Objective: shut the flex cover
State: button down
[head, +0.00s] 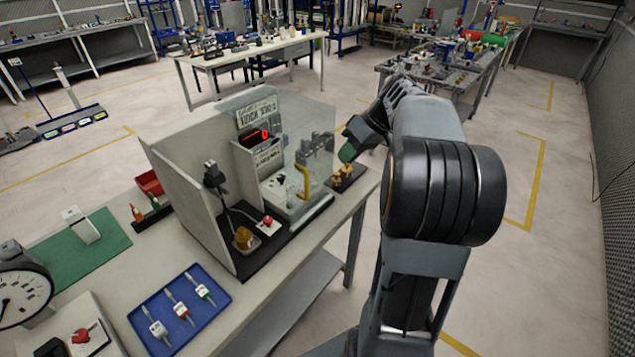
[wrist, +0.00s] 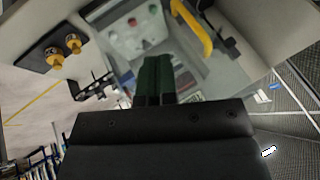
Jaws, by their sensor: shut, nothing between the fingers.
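The flex cover looks like the clear panel (head: 318,118) on the front of a grey-walled test station on the bench. A yellow bar handle (head: 303,182) shows in front of the machine; it also shows in the wrist view (wrist: 192,28), at the top right. I cannot tell how far open the cover stands. My gripper (head: 348,153) is to the right of the clear panel, apart from the yellow handle. In the wrist view its green fingers (wrist: 154,78) are together and empty, with the machine's panel beyond them.
Two brass-coloured knobs (head: 346,171) sit on a black base at the bench's right end, close below my gripper. A red button (head: 267,220) and a brass-coloured part (head: 243,238) stand at the station's front. A blue tray (head: 180,309) lies at the front left.

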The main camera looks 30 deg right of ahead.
jog(key=a+r+p+x, duration=0.1)
jog(key=p+x, duration=0.1)
jog(key=x, duration=0.8)
jog(key=shift+a+f+n+y, duration=0.2)
jog(key=shift+a+n+y, duration=0.1)
jog(key=shift+a, duration=0.2)
jog(key=shift+s, duration=0.1)
